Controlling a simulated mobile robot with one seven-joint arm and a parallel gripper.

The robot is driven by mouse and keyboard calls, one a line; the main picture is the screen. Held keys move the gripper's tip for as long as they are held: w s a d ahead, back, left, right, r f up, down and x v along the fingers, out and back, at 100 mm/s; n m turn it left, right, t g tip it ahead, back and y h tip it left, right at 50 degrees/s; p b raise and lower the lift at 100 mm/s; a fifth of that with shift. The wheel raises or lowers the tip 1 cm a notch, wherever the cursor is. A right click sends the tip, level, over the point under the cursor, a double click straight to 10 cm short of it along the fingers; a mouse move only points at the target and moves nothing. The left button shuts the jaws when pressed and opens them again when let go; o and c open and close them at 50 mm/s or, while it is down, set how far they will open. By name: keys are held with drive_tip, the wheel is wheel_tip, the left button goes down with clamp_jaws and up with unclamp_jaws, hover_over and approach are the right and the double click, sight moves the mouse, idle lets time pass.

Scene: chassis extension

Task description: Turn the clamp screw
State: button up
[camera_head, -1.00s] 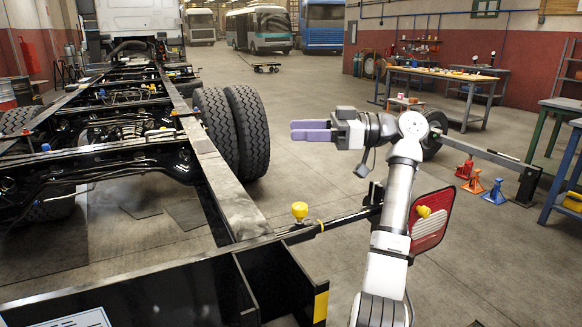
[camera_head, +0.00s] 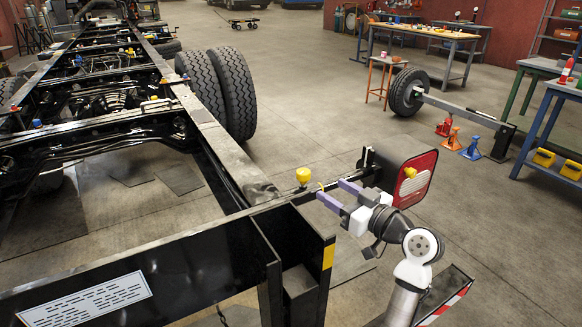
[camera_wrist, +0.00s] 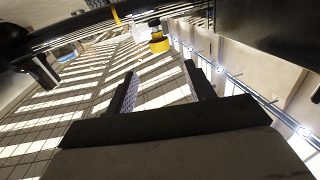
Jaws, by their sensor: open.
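The clamp screw has a yellow knob (camera_head: 303,175) and stands on the black bar by the corner of the chassis frame. In the wrist view, the yellow knob (camera_wrist: 158,42) shows beyond the fingertips, slightly left of centre, under the dark bar. My gripper (camera_head: 331,190) has purple fingers, spread apart with nothing between them. It is a short way to the right of the knob, its fingers pointing towards it, and does not appear to touch it. In the wrist view my gripper (camera_wrist: 160,77) shows an empty gap.
The black bar (camera_head: 343,182) runs from the frame corner to a red tail light (camera_head: 415,180) just behind my gripper. A black rear crossmember (camera_head: 190,262) fills the front left. A frame rail (camera_head: 225,150) and double tyres (camera_head: 232,92) lie beyond.

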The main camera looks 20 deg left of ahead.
sight(299, 171)
drive_tip(key=p+x, duration=0.3)
drive_tip(key=x, duration=1)
drive_tip(key=shift+a+p, duration=0.15)
drive_tip(key=shift+p, duration=0.2)
drive_tip(key=c, duration=1)
drive_tip(key=shift+o, duration=0.2)
drive_tip(key=n+g+b, duration=0.1)
drive_tip(key=b, duration=0.2)
drive_tip(key=shift+f+y, duration=0.3)
drive_tip(key=shift+n+g+y+b, duration=0.4)
drive_tip(key=shift+n+g+b, duration=0.3)
drive_tip(key=shift+g+b, duration=0.45)
drive_tip(key=shift+s+n+g+b, duration=0.2)
drive_tip(key=shift+n+g+b, duration=0.5)
drive_tip(key=shift+g+b, duration=0.4)
drive_tip(key=shift+s+r+n+g+y, duration=0.15)
drive_tip(key=shift+n+g, duration=0.1)
drive_tip(key=shift+g, duration=0.2)
drive_tip(key=shift+r+n+g+y, duration=0.15)
drive_tip(key=shift+n+g, duration=0.1)
drive_tip(key=shift+g, duration=0.15)
